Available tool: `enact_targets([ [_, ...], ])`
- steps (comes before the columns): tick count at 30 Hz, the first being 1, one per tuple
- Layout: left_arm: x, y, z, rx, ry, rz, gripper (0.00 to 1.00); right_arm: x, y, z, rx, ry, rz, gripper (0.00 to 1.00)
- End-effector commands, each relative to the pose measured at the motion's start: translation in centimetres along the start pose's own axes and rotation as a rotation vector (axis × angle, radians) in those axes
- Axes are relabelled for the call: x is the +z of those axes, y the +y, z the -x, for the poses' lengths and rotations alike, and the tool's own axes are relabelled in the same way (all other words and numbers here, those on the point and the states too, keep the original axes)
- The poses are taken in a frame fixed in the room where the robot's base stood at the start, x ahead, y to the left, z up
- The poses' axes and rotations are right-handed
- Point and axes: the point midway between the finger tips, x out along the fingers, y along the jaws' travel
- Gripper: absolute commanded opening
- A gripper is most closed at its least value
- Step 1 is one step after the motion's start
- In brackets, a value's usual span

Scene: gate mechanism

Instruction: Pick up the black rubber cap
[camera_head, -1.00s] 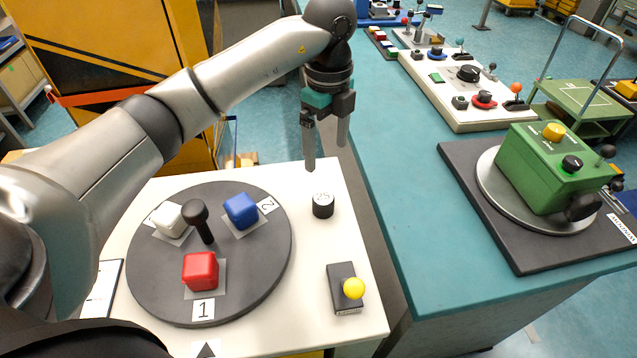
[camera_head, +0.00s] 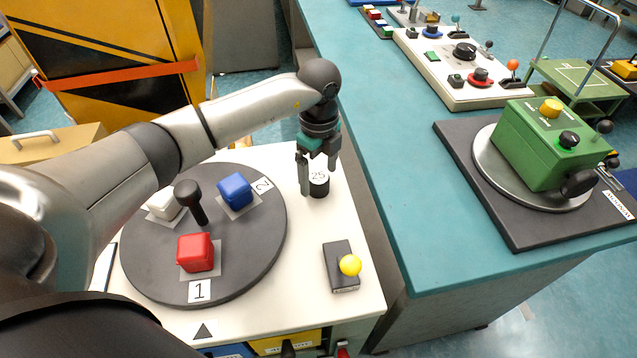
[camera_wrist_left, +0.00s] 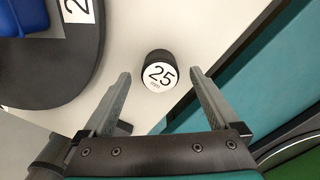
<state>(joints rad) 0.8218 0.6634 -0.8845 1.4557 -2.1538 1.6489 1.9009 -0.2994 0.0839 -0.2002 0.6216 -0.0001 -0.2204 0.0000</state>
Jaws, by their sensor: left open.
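The black rubber cap (camera_head: 319,185) is a short dark cylinder with a white top marked 25. It stands upright on the white table near its right edge. In the left wrist view the cap (camera_wrist_left: 154,57) sits ahead of the fingertips and between their lines, with clear room on both sides. My left gripper (camera_head: 318,176) points down over the cap in the head view and partly covers it. Its two fingers (camera_wrist_left: 160,76) are apart and empty. My right gripper is not in view.
A dark turntable (camera_head: 235,275) with red, blue and white blocks and a black knob stands left of the cap. A dark box with a yellow ball (camera_head: 350,265) is in front. A teal bench (camera_head: 400,190) with a green control box (camera_head: 550,145) lies right.

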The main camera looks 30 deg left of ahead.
Motion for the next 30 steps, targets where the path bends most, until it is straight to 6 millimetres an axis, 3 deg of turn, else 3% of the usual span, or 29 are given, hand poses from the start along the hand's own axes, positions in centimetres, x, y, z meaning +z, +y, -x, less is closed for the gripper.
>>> enact_targets([
  [4, -0.08, 0.02, -1.64, 0.001, 0.000, -0.001, 0.95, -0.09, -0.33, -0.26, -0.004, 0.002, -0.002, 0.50],
  [12, -0.07, -0.01, -1.76, 0.000, 0.000, -0.001, 0.94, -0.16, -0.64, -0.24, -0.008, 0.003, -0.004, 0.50],
  [30, -0.04, -0.02, -1.71, -0.001, 0.000, -0.001, 0.26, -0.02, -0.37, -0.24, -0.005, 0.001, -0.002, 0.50],
])
